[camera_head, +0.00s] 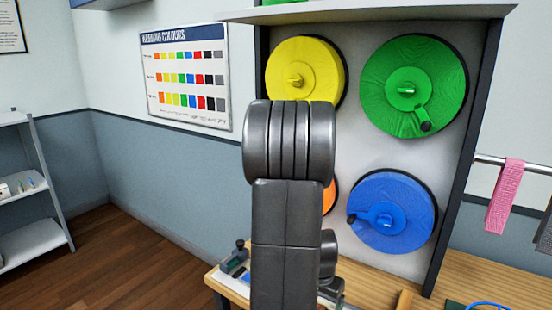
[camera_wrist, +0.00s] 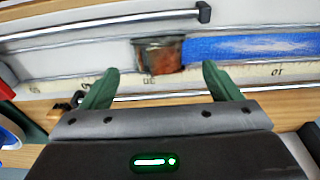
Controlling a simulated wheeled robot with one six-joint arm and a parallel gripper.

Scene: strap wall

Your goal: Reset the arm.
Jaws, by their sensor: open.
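My gripper (camera_wrist: 160,68) is open in the wrist view, its two green fingers spread apart. Beyond the gap between the fingertips is a reddish-brown end piece (camera_wrist: 160,56), with a blue strap (camera_wrist: 240,48) running right from it. Nothing is visibly held; whether the fingers touch anything is unclear. In the head view my grey arm stands upright in the middle and hides most of an orange reel (camera_head: 329,197). My gripper cannot be made out there.
The wall panel carries a yellow reel (camera_head: 325,75), a green reel (camera_head: 440,75) and a blue reel (camera_head: 408,225). A wooden bench (camera_head: 475,270) lies below. A rail with a pink cloth (camera_head: 504,195) is at right. A ruler (camera_wrist: 215,78) shows near the fingers. Floor at left is clear.

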